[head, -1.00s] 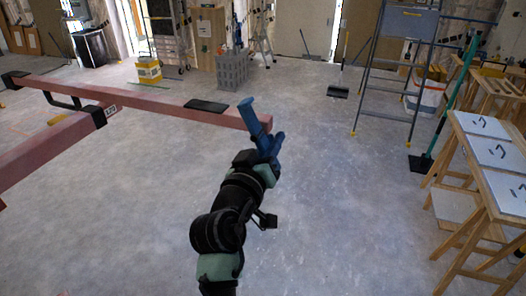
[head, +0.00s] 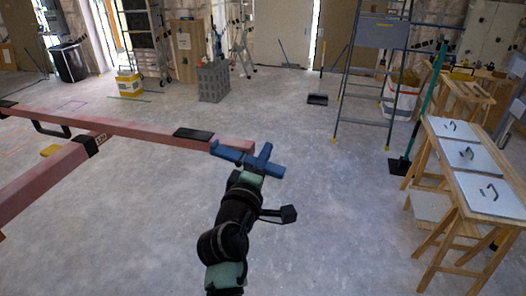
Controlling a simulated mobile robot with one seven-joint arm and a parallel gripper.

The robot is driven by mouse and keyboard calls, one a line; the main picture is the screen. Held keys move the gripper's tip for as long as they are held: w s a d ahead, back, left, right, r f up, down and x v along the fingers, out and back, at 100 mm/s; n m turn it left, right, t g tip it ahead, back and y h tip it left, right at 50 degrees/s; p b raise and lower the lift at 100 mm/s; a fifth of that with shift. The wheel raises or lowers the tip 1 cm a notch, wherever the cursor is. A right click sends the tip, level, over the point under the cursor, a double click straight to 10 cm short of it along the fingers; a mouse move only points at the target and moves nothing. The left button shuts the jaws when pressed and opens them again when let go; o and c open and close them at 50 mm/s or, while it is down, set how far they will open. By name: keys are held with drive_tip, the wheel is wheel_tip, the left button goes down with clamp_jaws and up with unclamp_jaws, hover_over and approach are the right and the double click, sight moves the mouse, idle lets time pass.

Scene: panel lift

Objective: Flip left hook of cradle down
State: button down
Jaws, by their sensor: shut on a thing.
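The cradle (head: 160,133) is a pink beam frame with black pads and brackets, at left in the head view. A blue hook (head: 232,153) is at the near right end of its long beam. The hook's longer arm lies nearly level, pointing left along the beam end, and a short blue stub stands up beside it. My gripper (head: 260,165) is at the hook's right part and is shut on it. The fingertips are small and partly merge with the blue part, so the exact grip is unclear.
A wooden trestle table (head: 470,205) with several grey handled panels stands at right. The floor around my arm is clear.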

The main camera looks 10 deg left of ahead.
drive_tip(key=shift+d+r+n+p, duration=0.1)
drive_tip(key=shift+r+n+p, duration=0.35)
drive_tip(key=shift+n+p, duration=0.4)
drive_tip(key=shift+n, duration=0.35)
drive_tip(key=c, duration=0.8)
unclamp_jaws()
drive_tip(key=shift+c, duration=0.2)
drive_tip(key=shift+s, duration=0.15)
drive_tip(key=s+b, duration=0.4)
drive_tip(key=s, duration=0.8)
drive_tip(key=shift+s+a, duration=0.25)
drive_tip(key=shift+s, duration=0.15)
